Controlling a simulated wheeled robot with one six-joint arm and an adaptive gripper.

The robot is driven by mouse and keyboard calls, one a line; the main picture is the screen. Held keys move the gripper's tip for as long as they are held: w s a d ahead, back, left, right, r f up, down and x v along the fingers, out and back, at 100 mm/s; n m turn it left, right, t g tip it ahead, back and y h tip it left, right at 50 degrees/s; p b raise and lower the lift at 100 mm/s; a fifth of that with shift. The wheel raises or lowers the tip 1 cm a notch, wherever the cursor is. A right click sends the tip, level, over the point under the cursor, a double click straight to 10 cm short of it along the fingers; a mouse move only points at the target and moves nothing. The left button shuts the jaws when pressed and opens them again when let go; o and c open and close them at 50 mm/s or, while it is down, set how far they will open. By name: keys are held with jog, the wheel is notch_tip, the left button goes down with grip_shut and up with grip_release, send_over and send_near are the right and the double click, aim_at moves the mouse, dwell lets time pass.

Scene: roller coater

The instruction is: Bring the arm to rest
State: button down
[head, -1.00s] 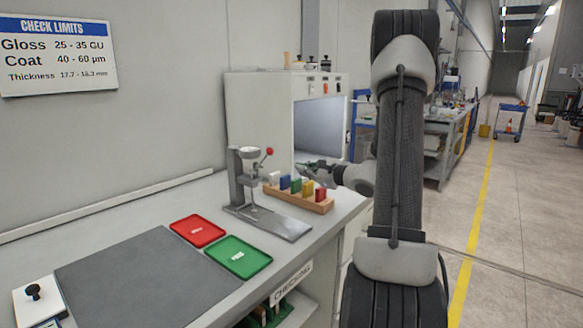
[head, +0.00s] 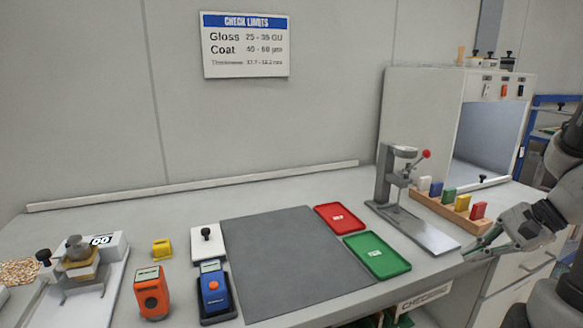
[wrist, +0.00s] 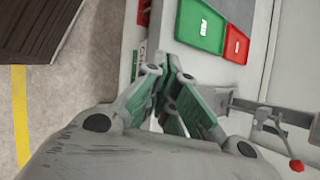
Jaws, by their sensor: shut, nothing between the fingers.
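My gripper (head: 482,248) is at the right of the head view, over the bench's front edge, close to the foot of the lever stand (head: 400,205) and in front of the wooden rack (head: 450,212) of coloured blocks. Its fingers are together and hold nothing. In the wrist view my gripper (wrist: 172,62) shows closed green-padded fingers, with the green tray (wrist: 201,25) and the red tray (wrist: 236,45) beyond them. My arm runs off the right edge of the head view, so most of it is hidden.
The bench holds a grey mat (head: 290,265), a green tray (head: 376,254), a red tray (head: 339,218), an orange device (head: 151,293) and a blue device (head: 214,292). A white cabinet (head: 425,110) stands behind the rack. Clear floor (wrist: 60,110) shows left in the wrist view.

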jog(key=s+r+n+g+h, duration=0.2)
jog(key=s+r+n+h, duration=0.5)
jog(key=s+n, duration=0.25)
jog(key=a+r+n+t, duration=0.2)
jog(key=a+r+n, duration=0.1)
jog(key=r+n, duration=0.1)
jog(key=shift+w+a+r+n+t, duration=0.25)
jog(key=shift+w+r+n+t, duration=0.1)
jog(key=shift+r, duration=0.55)
jog(key=shift+f, duration=0.1)
dwell(0.5)
